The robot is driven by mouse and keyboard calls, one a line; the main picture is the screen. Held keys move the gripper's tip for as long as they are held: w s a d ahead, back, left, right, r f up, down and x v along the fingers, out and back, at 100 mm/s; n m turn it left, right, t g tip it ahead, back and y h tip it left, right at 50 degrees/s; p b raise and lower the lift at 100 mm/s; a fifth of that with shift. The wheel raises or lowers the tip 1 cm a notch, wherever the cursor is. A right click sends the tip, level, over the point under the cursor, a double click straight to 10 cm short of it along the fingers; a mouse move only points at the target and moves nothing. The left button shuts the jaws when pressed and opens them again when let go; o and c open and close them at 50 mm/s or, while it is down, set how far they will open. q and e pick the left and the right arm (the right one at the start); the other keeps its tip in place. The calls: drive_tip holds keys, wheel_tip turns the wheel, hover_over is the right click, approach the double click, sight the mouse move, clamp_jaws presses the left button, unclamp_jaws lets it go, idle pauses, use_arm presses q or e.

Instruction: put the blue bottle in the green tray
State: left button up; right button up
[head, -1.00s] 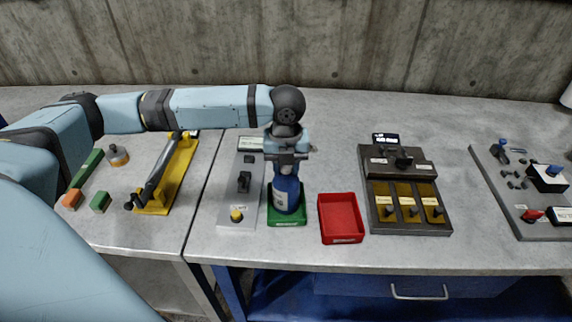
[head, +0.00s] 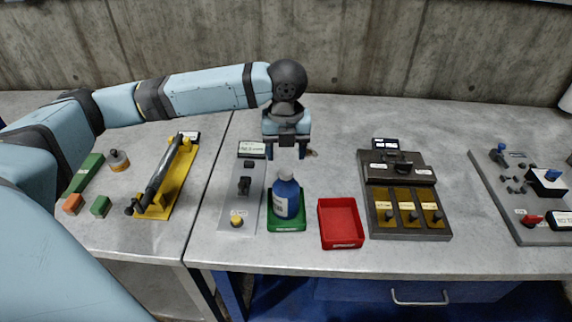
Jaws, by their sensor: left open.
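The blue bottle (head: 285,200) stands upright in the green tray (head: 287,226), with a white label on its left side. The tray's rim shows around the bottle's base. My left gripper (head: 287,155) is open and empty, above and behind the bottle, with its two fingers pointing down and apart from the bottle. My right gripper is not in view.
A red tray (head: 341,222) sits just right of the green tray. A grey switch panel (head: 240,205) is on the left, a dark panel with yellow plates (head: 408,208) on the right. A yellow-based lever tool (head: 167,182) lies further left.

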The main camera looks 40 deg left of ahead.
use_arm(q)
wheel_tip(320, 180, up, 6)
drive_tip(key=shift+f, duration=0.15)
idle(0.6)
